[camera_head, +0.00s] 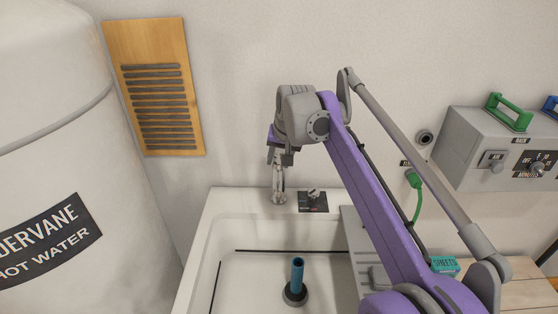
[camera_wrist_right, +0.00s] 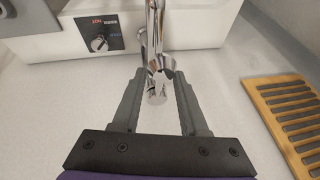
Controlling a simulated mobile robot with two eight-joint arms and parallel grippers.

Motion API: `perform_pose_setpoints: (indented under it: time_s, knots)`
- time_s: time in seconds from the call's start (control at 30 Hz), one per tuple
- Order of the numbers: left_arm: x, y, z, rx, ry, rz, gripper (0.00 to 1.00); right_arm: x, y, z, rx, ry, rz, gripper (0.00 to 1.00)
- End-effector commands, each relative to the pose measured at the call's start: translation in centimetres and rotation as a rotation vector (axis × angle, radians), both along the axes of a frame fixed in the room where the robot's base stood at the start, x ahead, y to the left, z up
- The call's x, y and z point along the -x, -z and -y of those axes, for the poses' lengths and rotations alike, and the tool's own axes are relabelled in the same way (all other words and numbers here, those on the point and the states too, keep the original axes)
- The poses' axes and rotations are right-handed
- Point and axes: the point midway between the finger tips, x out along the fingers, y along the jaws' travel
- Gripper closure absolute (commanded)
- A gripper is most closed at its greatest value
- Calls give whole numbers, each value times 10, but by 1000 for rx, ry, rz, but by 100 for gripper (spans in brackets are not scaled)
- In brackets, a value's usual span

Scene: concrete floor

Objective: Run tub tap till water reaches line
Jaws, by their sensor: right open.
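The white tub (camera_head: 205,262) stands below the wall with a black line (camera_head: 290,251) along its inner walls. A blue upright pipe (camera_head: 297,272) in a dark round base stands on its floor. I cannot make out a water surface. The chrome tap (camera_head: 279,188) is at the tub's back rim, and it also shows in the right wrist view (camera_wrist_right: 155,40). My right gripper (camera_wrist_right: 159,75) is open, with its fingers on either side of a chrome part of the tap; I cannot tell if they touch it. My left gripper is out of view.
A black dial panel (camera_head: 313,201) sits beside the tap. A white hot water tank (camera_head: 60,160) stands at left, near a wooden wall vent (camera_head: 156,90). A grey control box (camera_head: 495,150) with a green plug cable (camera_head: 414,182) and a teal box (camera_head: 445,265) are at right.

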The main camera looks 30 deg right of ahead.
Motion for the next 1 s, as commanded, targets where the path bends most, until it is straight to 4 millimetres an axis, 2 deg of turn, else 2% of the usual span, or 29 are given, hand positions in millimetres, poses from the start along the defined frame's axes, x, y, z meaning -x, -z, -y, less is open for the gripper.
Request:
perform_pose_setpoints:
  time_s: [0.27, 0.5, 1.0]
  knots:
    - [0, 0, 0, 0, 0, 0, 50, -1, 1, 0, 0, 0, 0, 59]
    - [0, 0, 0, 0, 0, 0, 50, 0, 1, 0, -1, 0, -1, 100]
    - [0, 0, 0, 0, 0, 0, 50, 1, 2, -2, -3, -2, -5, 100]
